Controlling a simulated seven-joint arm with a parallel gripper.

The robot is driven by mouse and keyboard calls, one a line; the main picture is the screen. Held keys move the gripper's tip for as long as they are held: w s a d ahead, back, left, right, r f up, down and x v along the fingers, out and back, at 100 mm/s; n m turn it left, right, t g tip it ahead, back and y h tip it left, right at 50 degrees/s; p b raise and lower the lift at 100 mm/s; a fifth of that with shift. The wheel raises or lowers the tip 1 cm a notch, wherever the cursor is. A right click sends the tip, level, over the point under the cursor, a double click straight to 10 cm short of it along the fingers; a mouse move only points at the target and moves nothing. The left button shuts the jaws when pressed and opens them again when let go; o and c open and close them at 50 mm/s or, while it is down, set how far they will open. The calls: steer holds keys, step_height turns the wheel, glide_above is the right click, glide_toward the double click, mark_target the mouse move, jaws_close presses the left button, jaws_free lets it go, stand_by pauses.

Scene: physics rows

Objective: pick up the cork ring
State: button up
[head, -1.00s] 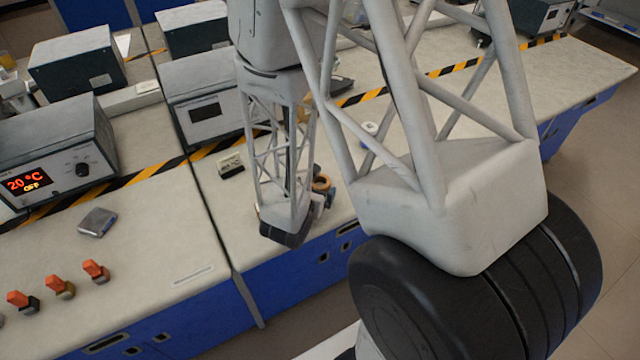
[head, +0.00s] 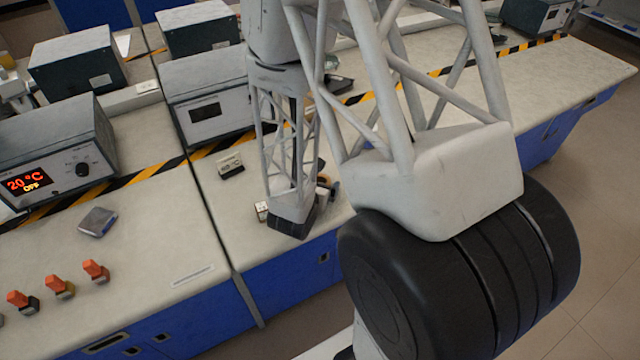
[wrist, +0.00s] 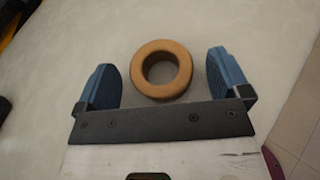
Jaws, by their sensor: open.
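The cork ring (wrist: 160,94) is tan and round with an open hole, and lies flat on the pale bench top in the wrist view. My gripper (wrist: 163,76) is open, with one blue finger on each side of the ring and a visible gap on both sides. The ring appears between the fingers, but I cannot tell how far the fingertips are above the bench. In the head view my arm's end stands over the bench near its front edge and hides nearly all of the ring.
A small silver box (head: 97,222) and several orange-topped pieces (head: 96,270) lie farther left. The bench's front edge is close to my gripper.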

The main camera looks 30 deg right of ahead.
steer(key=shift+c, duration=0.4)
steer(key=c, duration=0.9)
steer(key=shift+r, duration=0.1)
steer(key=shift+r, duration=1.65)
steer(key=shift+s+a+r, duration=0.25)
steer(key=shift+s+a, duration=0.4)
steer(key=shift+s, duration=1.9)
steer(key=shift+s+a+r, duration=0.3)
steer(key=shift+s+a, duration=0.4)
steer(key=shift+s, duration=1.9)
steer(key=shift+s+a+r, duration=0.25)
steer(key=shift+s+a, duration=0.4)
steer(key=shift+s, duration=1.9)
